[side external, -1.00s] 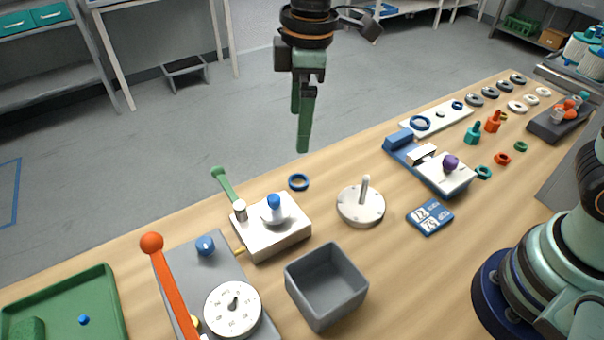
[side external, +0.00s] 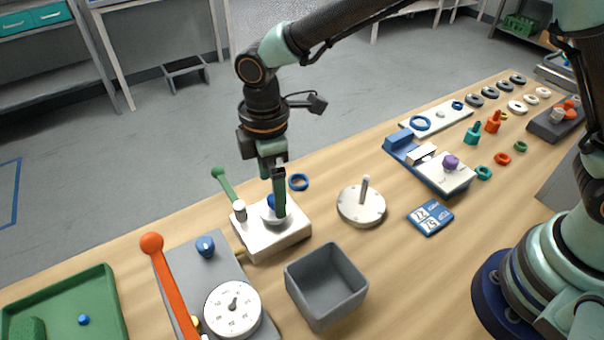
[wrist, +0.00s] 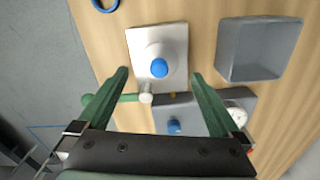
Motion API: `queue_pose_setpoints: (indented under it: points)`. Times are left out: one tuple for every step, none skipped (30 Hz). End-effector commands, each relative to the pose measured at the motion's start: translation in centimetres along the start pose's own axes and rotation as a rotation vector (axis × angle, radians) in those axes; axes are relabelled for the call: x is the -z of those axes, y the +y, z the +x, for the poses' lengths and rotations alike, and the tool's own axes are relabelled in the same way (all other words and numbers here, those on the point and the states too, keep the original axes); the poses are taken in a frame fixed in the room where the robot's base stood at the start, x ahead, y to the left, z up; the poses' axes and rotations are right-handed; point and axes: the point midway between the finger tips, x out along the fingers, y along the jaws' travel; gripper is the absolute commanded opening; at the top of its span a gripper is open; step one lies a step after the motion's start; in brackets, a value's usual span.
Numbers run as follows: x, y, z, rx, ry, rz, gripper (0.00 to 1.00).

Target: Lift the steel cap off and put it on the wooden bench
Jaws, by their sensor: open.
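The pale steel-coloured cap (side external: 268,216), a low dome with a blue knob (side external: 271,203), sits on a white block (side external: 262,240) on the wooden bench (side external: 385,265). My gripper (side external: 272,195) is open, pointing down at the cap, with one finger partly covering the knob in the side view. In the wrist view the blue knob (wrist: 158,68) lies roughly midway between the spread fingers, with clear gaps on both sides. I cannot tell whether a finger touches the cap.
A green-handled lever (side external: 226,184) rises at the block's left. A grey open box (side external: 327,280), a round disc with a peg (side external: 361,205) and a blue ring (side external: 298,182) are nearby. An orange lever (side external: 168,285) stands at front left. Bare bench lies right of the box.

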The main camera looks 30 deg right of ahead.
Motion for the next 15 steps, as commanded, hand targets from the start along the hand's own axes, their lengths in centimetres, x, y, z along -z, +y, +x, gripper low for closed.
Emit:
queue_pose_setpoints:
  points:
    - [-0.1,0.0,0.8,0.003,-0.003,0.001,1.00]
    - [-0.1,0.0,1.2,0.003,-0.003,0.001,1.00]
    - [-0.1,0.0,1.9,0.004,-0.004,0.001,1.00]
    - [-0.1,0.1,2.3,0.003,-0.003,0.001,1.00]
    - [-0.1,0.1,2.7,0.003,-0.003,0.001,1.00]
    - [-0.1,0.1,3.3,0.003,-0.003,0.001,1.00]
    - [-0.1,0.1,3.6,0.002,-0.002,0.001,1.00]
    - [-0.1,0.1,3.8,0.002,-0.002,0.001,1.00]
    - [-0.1,0.1,4.1,0.002,-0.002,0.001,1.00]
    - [-0.1,0.1,4.3,0.001,-0.001,0.001,1.00]
    - [-0.1,0.1,4.4,0.001,-0.001,0.001,1.00]
    - [-0.1,0.1,4.5,0.000,0.000,0.001,1.00]
    - [-0.1,0.1,4.5,0.000,0.000,0.001,1.00]
    - [-0.1,0.1,4.5,0.000,0.000,0.001,1.00]
    - [-0.1,0.1,4.5,0.000,0.000,0.001,1.00]
